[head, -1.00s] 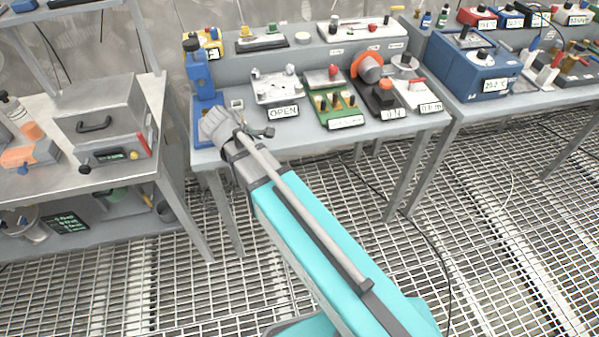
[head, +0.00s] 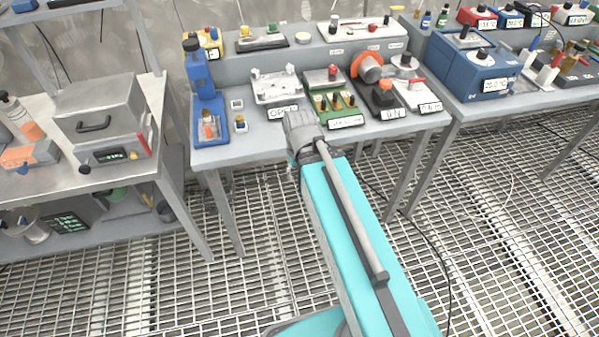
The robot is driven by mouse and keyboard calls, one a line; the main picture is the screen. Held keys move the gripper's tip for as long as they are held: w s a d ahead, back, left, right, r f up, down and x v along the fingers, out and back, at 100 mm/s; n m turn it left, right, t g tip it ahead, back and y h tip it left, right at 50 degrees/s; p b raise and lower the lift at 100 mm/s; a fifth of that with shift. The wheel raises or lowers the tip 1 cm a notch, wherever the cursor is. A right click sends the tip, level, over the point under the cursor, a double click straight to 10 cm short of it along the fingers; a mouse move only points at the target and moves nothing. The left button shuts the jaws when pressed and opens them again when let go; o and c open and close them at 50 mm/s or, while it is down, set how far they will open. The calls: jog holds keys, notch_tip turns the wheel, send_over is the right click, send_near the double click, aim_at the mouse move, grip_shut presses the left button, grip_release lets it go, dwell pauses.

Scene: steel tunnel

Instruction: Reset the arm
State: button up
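My arm is in the head view, a teal link (head: 358,240) rising from the bottom edge towards the middle bench. Its grey wrist end (head: 302,132) is over the front edge of that bench, just below the plate marked OPEN (head: 283,113). My gripper's fingers do not show; they seem hidden behind the wrist, so I see neither their opening nor anything held.
A blue stand (head: 205,90) with a small vial is at the middle bench's left. A green board (head: 335,105) and a device with a red-orange knob (head: 384,98) lie right of my wrist. A grey box oven (head: 98,115) stands on the left bench. The grating floor looks open.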

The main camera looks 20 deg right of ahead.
notch_tip(320, 180, up, 11)
jog(key=p, duration=1.1)
